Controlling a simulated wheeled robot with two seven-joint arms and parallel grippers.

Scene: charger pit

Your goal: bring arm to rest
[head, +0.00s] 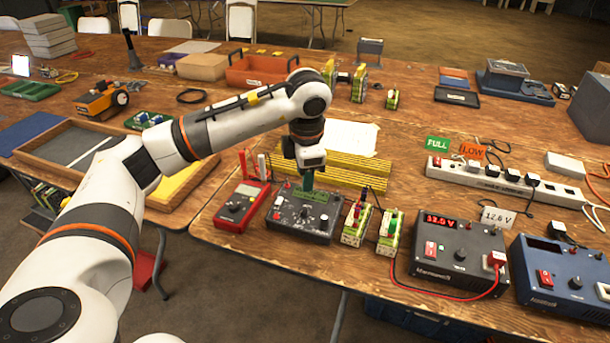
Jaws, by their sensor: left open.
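My left arm reaches in from the left of the head view. Its gripper (308,178) points down over a black box with knobs (300,222), close above a green piece at the box's back edge. I cannot tell whether the fingers touch that piece. The jaws are open, and I see nothing clearly held between them. My right gripper is not in view.
A red meter (241,206) stands left of the box, and two battery packs (356,224) (390,232) stand right. Further right are a grey charger (455,270), a blue charger (560,285) and a power strip (500,184). A wooden-framed tray (185,183) lies under my forearm.

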